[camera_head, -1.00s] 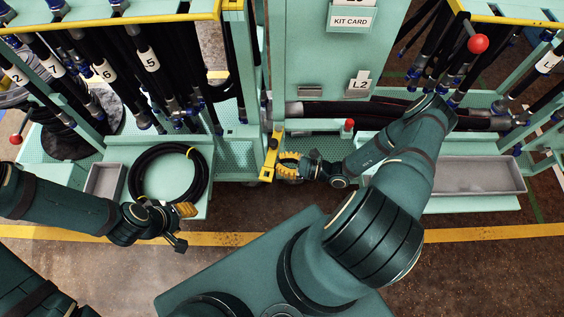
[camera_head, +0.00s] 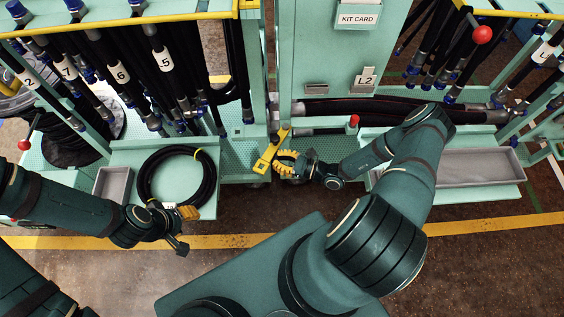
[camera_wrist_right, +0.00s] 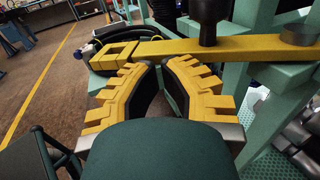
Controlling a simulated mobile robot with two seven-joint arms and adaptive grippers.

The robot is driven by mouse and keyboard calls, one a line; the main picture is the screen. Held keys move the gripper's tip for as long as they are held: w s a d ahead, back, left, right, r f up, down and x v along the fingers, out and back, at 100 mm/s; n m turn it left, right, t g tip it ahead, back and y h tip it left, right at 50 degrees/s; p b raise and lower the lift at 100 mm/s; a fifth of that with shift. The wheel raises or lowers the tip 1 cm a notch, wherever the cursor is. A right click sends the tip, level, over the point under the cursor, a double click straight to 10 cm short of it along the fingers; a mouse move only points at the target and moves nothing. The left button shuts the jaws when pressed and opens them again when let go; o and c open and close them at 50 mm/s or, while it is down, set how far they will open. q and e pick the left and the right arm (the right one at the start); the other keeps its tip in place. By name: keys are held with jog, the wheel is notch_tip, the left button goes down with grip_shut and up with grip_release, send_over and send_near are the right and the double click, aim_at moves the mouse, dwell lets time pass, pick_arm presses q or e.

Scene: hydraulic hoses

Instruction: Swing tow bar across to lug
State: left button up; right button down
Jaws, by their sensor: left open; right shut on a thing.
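The yellow tow bar (camera_head: 269,157) lies slanted in the head view, its lower end to the left, beside the mint-green frame. In the right wrist view the tow bar (camera_wrist_right: 232,47) runs across the top, with a slotted end at left and a dark round cap at right. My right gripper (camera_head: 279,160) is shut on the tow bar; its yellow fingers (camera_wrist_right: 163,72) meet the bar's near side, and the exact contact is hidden. My left gripper (camera_head: 187,226) is open and empty, in front of the left shelf. I cannot pick out the lug for certain.
A black hose coil (camera_head: 178,178) lies on the left shelf beside a grey tray (camera_head: 111,184). Another grey tray (camera_head: 482,167) stands at right. Numbered hoses hang at left. A red-knobbed lever (camera_head: 353,121) stands right of the bar. Open floor lies in front.

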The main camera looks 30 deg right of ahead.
jog(key=w+a+m+t+h+p, duration=0.1)
jog(key=w+a, duration=0.3)
jog(key=w, duration=0.4)
jog(key=shift+w+h+p, duration=0.2)
jog(key=shift+h+p, duration=0.2)
jog(key=shift+p, duration=0.15)
jog(key=shift+w, duration=0.1)
dwell(0.4)
